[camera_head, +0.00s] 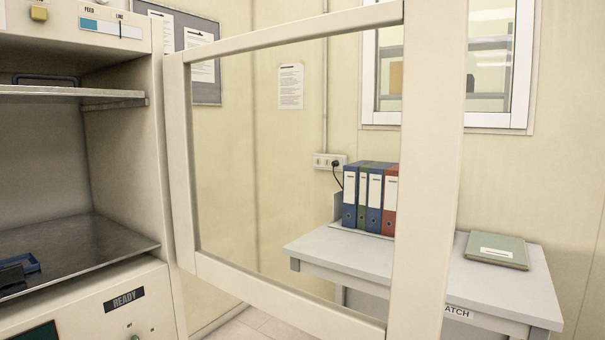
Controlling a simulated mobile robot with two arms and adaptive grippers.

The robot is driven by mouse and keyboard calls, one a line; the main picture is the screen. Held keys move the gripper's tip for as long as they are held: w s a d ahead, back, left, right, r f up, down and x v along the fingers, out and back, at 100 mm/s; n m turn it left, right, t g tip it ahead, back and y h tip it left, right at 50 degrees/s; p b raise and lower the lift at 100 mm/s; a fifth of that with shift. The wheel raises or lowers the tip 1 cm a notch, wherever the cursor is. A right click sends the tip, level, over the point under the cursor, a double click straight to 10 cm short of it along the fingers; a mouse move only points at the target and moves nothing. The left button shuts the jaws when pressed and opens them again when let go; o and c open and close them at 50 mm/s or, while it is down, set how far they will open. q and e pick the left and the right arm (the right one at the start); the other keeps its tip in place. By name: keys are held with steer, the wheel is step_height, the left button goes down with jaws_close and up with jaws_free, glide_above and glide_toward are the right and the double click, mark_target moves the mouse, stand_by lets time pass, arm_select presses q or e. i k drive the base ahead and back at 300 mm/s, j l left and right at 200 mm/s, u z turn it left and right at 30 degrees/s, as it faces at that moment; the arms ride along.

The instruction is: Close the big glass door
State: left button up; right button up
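The big glass door (429,150) has a cream frame around a clear pane. It stands wide open, swung out from the right side of the cream testing machine (150,140). Its hinged edge is beside the machine's right wall, and its free edge is the wide upright nearest to me. The machine's chamber is uncovered, with a metal shelf (70,95) and a metal floor (75,248) inside. A small dark blue object (22,266) lies on the chamber floor at the left edge. Neither of my grippers shows in the head view.
A grey table (510,287) stands behind and right of the door, holding several binders (365,198) and a green folder (496,250). A wall socket (328,161) with a plug is behind the glass.

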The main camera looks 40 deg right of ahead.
mark_target(436, 32)
steer(key=l+u, duration=0.15)
steer(key=l, duration=0.35)
steer(key=l+u, duration=0.1)
steer(key=l, duration=0.35)
steer(key=l+u, duration=0.15)
steer(key=l, duration=0.3)
steer(key=k+l+u, duration=0.1)
steer(key=l, duration=0.4)
steer(key=k+l+u, duration=0.15)
steer(key=l, duration=0.3)
steer(key=l+u, duration=0.1)
steer(key=l, duration=0.35)
steer(key=k+l+u, duration=0.15)
steer(key=l, duration=0.75)
steer(key=k+j, duration=0.2)
steer(key=k, duration=0.35)
steer(key=k+j+u, duration=0.1)
steer(key=k, duration=0.45)
